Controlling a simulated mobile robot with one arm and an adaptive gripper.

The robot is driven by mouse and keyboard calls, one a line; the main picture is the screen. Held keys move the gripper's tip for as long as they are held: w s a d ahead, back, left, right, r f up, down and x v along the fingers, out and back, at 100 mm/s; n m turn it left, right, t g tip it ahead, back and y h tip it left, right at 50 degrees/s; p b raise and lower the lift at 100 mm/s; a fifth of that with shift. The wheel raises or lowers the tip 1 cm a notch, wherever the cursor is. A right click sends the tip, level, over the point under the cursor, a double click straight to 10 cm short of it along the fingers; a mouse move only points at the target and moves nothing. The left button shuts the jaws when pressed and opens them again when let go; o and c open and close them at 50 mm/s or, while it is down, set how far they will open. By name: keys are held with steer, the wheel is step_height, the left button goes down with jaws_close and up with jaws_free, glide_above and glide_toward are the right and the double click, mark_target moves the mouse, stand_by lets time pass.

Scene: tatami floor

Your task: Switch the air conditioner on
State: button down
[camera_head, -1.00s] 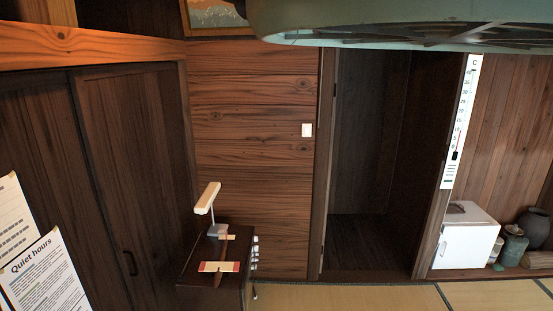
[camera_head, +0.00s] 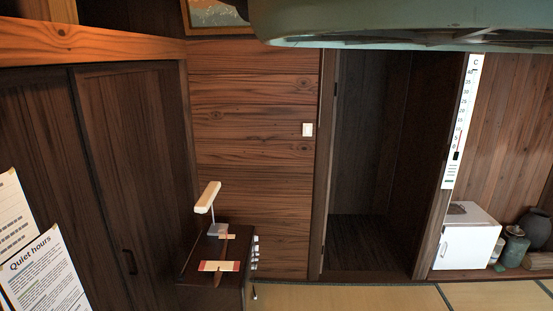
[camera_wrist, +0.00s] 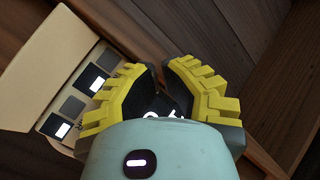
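My gripper (camera_wrist: 161,68) fills the middle of the wrist view, with yellow ribbed pads on dark fingers. Its fingertips are drawn together with only a thin dark gap, and no held object shows. A beige panel (camera_wrist: 48,66) lies to its left, with a row of dark and white square keys (camera_wrist: 72,106). The left finger overlaps part of the panel; I cannot tell whether they touch. I cannot tell if this panel belongs to the air conditioner. No air conditioner is recognisable in the head view, and my gripper does not show there.
The head view shows a wall switch (camera_head: 307,130), a dark cabinet (camera_head: 210,262) with a lamp (camera_head: 208,197), a dark doorway (camera_head: 370,160), a thermometer strip (camera_head: 462,120) and a white box (camera_head: 465,246). Paper notices (camera_head: 45,275) hang at left. Some tatami floor (camera_head: 350,297) is clear.

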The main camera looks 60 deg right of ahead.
steer(key=shift+w+f, duration=0.1)
steer(key=shift+w, duration=0.35)
stand_by(0.6)
steer(key=shift+s+d+r, duration=0.15)
steer(key=shift+s+r, duration=0.2)
steer(key=s+d, duration=0.3)
steer(key=s, duration=0.2)
steer(key=shift+s, duration=0.25)
stand_by(0.4)
